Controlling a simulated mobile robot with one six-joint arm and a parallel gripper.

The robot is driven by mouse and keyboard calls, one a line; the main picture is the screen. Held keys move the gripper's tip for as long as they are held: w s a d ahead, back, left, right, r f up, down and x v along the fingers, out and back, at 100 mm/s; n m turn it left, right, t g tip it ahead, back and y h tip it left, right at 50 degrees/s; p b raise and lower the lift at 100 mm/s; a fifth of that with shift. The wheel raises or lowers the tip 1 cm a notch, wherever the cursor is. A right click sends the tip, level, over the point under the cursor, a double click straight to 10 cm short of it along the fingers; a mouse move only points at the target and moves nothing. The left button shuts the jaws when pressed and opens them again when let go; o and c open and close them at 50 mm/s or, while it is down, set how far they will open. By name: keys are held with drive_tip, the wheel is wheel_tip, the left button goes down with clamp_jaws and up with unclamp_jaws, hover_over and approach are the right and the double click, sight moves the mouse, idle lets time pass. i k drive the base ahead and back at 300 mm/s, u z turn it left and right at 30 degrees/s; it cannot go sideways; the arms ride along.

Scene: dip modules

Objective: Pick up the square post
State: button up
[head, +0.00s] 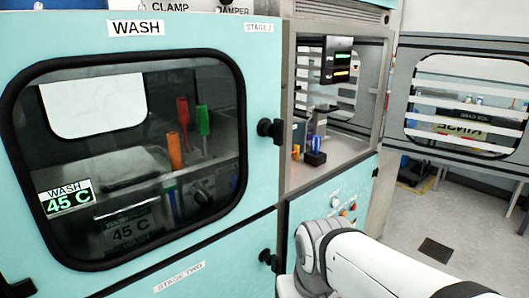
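I cannot tell for sure which thing is the square post. Behind the wash window stand an upright orange post (175,151), a red piece (183,112) and a green piece (203,121). In the open bay to the right are a small orange piece (296,152), a blue-purple upright piece (309,143) and a black block (315,158), close together on the bay floor. They are too small to make out their exact shapes. My gripper is not in view; only my white arm shows at the lower right.
The teal wash door (262,75) with its dark-framed window is closed at the left. A black knob (271,130) sticks out at its right edge. The open bay's grey floor (340,152) is clear right of the block. A slatted grey panel (460,95) stands at the right, above open floor.

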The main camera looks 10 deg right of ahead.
sight(316, 139)
drive_tip(key=u, duration=2.7)
drive_tip(key=k, duration=1.65)
drive_tip(key=z, duration=2.05)
drive_tip(key=i, duration=1.3)
drive_tip(key=z, duration=0.05)
